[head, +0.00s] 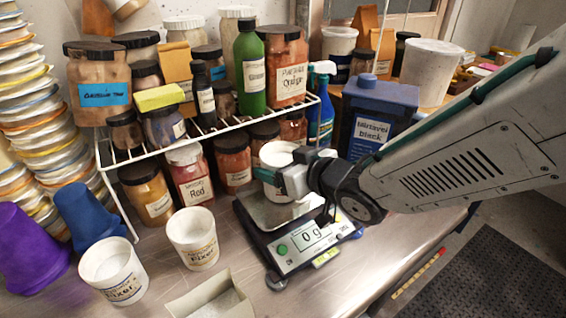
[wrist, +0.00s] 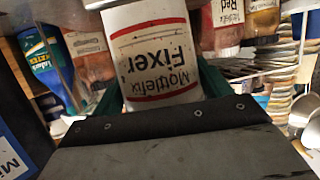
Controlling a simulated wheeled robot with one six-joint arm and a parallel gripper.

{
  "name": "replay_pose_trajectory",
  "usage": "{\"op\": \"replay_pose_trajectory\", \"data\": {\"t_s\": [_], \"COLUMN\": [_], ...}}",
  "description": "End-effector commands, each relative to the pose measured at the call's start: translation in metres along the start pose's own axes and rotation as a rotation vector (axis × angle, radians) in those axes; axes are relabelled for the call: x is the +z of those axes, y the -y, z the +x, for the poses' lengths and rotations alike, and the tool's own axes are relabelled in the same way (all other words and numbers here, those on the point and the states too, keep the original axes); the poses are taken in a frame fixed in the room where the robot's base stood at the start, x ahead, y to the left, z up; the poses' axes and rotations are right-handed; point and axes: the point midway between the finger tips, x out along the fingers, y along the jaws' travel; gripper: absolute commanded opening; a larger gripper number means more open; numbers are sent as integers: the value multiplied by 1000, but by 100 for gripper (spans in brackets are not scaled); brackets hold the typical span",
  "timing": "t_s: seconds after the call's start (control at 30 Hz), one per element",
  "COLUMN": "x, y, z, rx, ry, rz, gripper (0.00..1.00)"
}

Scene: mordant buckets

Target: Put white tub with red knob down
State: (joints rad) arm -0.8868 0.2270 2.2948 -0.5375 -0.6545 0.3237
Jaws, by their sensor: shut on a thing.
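A white tub (head: 276,157) with a red band is in my gripper (head: 292,180), over the back part of the scale. In the wrist view the tub (wrist: 152,50) fills the middle and shows red bands and an upside-down "Mottlefix Fixer" label. The teal jaws are closed on its sides. No red knob shows on it in either view. The scale (head: 300,250) has a metal pan (head: 262,210), and its display reads 0 g. My gripper and wrist hide part of the pan. I cannot tell how large the gap under the tub is.
Two white Fixer tubs (head: 192,238) (head: 113,272) stand left of the scale, with an open box (head: 211,298) in front. A white wire shelf (head: 215,115) full of jars is close behind. A dark blue "black" container (head: 375,118) stands to the right. Bare bench (head: 345,285) lies in front.

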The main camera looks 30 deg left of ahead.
Motion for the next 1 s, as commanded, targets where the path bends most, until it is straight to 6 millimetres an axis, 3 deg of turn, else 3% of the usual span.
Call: {"op": "replay_pose_trajectory", "data": {"t_s": [0.2, 0.23, 0.3, 0.67, 1.0], "x": [3, 3, 3, -1, -1], "y": [0, 0, 0, 0, -1], "z": [1, 1, 1, -2, -66], "rx": [-1, 0, 0, 0, 3], "ry": [0, 0, 0, 0, -2], "rz": [0, 0, 0, 0, 0], "gripper": [47, 82, 99, 99, 99]}}
